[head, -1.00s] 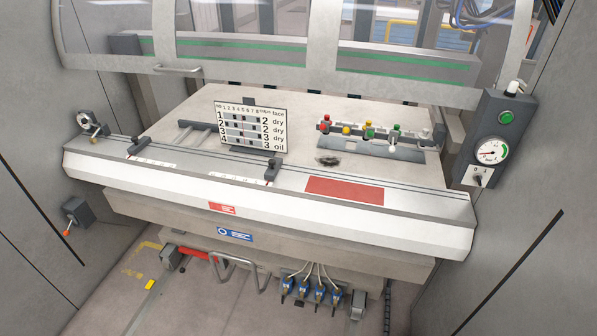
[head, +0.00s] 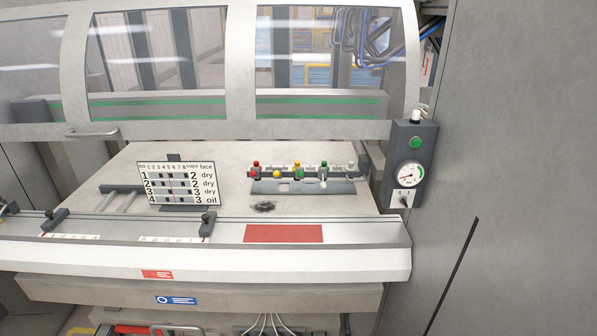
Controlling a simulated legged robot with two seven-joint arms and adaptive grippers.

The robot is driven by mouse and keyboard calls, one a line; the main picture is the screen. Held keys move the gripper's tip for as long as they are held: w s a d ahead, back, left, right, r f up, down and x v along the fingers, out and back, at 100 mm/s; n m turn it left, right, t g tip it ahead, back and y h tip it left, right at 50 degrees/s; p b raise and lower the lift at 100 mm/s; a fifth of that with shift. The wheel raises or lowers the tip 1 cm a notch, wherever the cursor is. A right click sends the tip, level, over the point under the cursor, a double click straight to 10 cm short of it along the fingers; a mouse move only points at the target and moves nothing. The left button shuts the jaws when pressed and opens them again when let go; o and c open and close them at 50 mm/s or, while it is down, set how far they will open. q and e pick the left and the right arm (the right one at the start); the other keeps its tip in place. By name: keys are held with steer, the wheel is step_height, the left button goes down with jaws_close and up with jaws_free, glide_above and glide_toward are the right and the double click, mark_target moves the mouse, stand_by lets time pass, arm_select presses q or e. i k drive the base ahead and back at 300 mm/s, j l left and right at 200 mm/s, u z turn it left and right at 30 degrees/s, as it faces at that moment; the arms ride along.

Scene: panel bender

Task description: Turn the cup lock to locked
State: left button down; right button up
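A small dark rotary switch (head: 404,201) sits on a white label plate at the bottom of the grey control box (head: 399,146), on the right end of the machine. It may be the cup lock, but its label is too small to read for sure. Its handle looks tilted, and I cannot tell which mark it points to. Above it are a round gauge (head: 410,174) and a green button (head: 415,143). Neither of my grippers is in view.
A row of coloured knobs (head: 300,172) stands on the bed beside a number board (head: 178,183). The white front ledge (head: 200,257) carries a red patch (head: 283,233). A clear guard (head: 330,60) is above. A grey wall (head: 510,150) closes the right side.

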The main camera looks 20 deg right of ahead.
mark_target(403, 199)
steer(key=z, duration=1.35)
steer(key=i+j+z, duration=0.25)
steer(key=i+j, duration=0.2)
steer(key=i, duration=0.05)
